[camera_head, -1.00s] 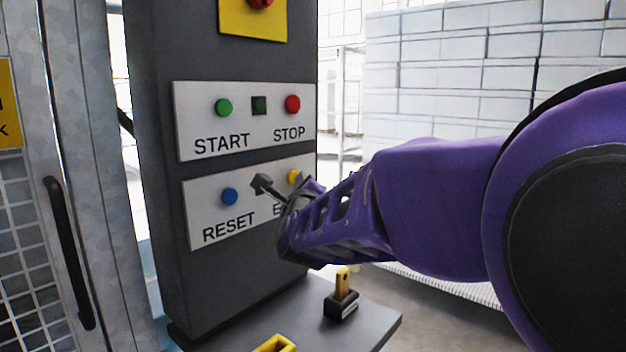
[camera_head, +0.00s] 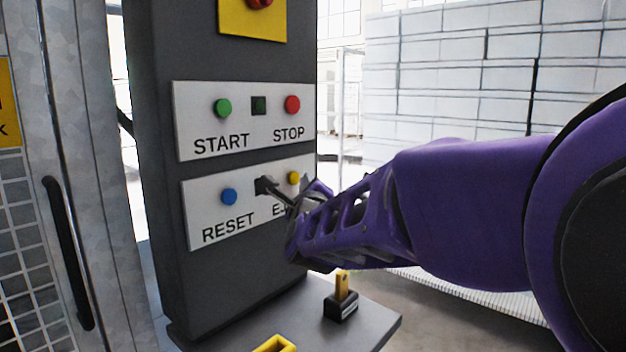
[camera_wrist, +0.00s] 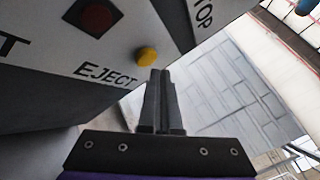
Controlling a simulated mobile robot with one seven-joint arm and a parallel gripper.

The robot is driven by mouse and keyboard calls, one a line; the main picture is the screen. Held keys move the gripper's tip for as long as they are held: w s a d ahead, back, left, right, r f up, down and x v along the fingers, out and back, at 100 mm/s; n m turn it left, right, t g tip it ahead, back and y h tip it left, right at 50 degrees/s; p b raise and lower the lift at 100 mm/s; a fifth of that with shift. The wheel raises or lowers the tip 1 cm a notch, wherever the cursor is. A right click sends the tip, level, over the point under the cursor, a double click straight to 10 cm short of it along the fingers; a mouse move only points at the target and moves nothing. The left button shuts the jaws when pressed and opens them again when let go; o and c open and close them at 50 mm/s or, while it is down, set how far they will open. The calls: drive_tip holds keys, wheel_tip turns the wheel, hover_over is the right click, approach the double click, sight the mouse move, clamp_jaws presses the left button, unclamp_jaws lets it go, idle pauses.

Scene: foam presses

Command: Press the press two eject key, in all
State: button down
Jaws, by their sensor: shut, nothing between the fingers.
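The yellow eject key (camera_head: 293,178) sits on the lower white plate (camera_head: 213,193) of the dark grey control column, above the partly covered EJECT label. It also shows as a yellow button (camera_wrist: 147,56) in the wrist view, next to the word EJECT. My gripper (camera_head: 264,186) is shut and empty. In the head view its tips overlap the plate between the blue reset key (camera_head: 229,196) and the yellow key. In the wrist view the gripper (camera_wrist: 161,72) points just to the right of and below the yellow key. I cannot tell whether it touches anything.
The upper plate holds a green start key (camera_head: 223,107) and a red stop key (camera_head: 292,104). A red button on a yellow panel (camera_head: 228,20) is at the top. A key switch (camera_head: 342,296) stands on the ledge below. A door handle (camera_head: 69,250) is at left.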

drive_tip(key=s+d, duration=0.1)
drive_tip(key=d, duration=0.1)
drive_tip(key=s+d, duration=0.2)
drive_tip(key=shift+s+r, duration=0.1)
idle(0.4)
drive_tip(key=shift+a, duration=0.1)
idle(0.4)
